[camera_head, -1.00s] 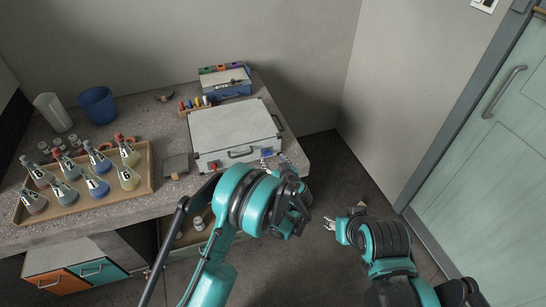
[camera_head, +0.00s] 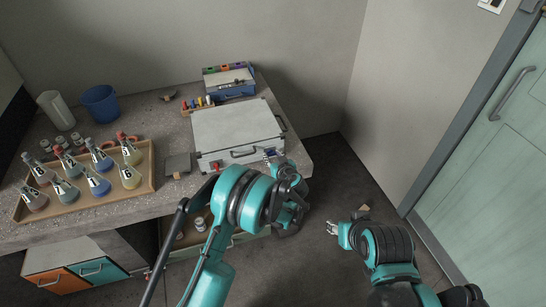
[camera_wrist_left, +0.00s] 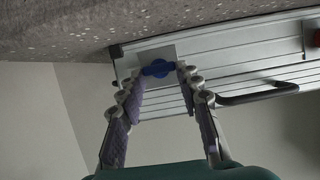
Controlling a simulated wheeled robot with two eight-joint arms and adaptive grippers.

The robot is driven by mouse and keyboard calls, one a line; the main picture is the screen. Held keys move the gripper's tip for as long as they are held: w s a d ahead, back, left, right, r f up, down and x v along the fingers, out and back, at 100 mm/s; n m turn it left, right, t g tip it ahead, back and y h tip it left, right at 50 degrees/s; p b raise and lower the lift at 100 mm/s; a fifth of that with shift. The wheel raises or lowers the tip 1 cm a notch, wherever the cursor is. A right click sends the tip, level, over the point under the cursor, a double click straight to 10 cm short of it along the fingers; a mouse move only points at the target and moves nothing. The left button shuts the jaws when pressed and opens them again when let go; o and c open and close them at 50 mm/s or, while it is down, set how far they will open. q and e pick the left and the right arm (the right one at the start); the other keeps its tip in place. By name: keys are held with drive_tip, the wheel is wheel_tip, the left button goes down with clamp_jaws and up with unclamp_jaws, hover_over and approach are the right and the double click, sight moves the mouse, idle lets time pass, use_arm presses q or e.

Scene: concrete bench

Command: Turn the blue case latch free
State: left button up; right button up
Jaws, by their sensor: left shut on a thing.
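The silver case (camera_head: 236,124) lies closed on the bench, its front with a dark handle (camera_head: 243,153) facing me. The blue latch (camera_wrist_left: 157,69) is on a plain plate at one end of the case front, in the left wrist view. My left gripper (camera_wrist_left: 161,76) is shut on the blue latch, one finger at each side of it.
A red latch (camera_head: 215,166) sits at the case front's left end. A wooden tray (camera_head: 112,199) of several flasks stands at left. A blue toolbox (camera_head: 229,83) is behind the case, a blue bucket (camera_head: 100,103) at back left. The bench edge is just right of the case.

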use_arm(q)
drive_tip(key=shift+d, duration=0.1)
drive_tip(key=m+y, duration=0.1)
drive_tip(key=m, duration=0.1)
drive_tip(key=shift+w+d+f+m+y, duration=0.1)
drive_tip(key=shift+d+m+y, duration=0.2)
drive_tip(key=shift+y, duration=0.1)
drive_tip(key=m+y, duration=0.1)
drive_tip(key=m, duration=0.1)
drive_tip(key=m+y, duration=0.1)
drive_tip(key=m, duration=0.1)
drive_tip(key=shift+w+d+f+g+y, duration=0.1)
drive_tip(key=shift+d+f+g+y, duration=0.1)
drive_tip(key=shift+d+g+y, duration=0.1)
drive_tip(key=m+y, duration=0.1)
drive_tip(key=m, duration=0.2)
drive_tip(key=shift+f+y, duration=0.35)
drive_tip(key=shift+y, duration=0.05)
drive_tip(key=shift+d+f+m+t+y, duration=0.1)
drive_tip(key=shift+m+t+y, duration=0.25)
drive_tip(key=shift+m, duration=0.6)
drive_tip(key=shift+f+m+t+y, duration=0.1)
drive_tip(key=shift+m+t+y, duration=0.25)
drive_tip(key=shift+m, duration=0.6)
drive_tip(key=o, duration=1.2)
drive_tip(key=shift+c, duration=0.2)
drive_tip(key=shift+f, duration=0.1)
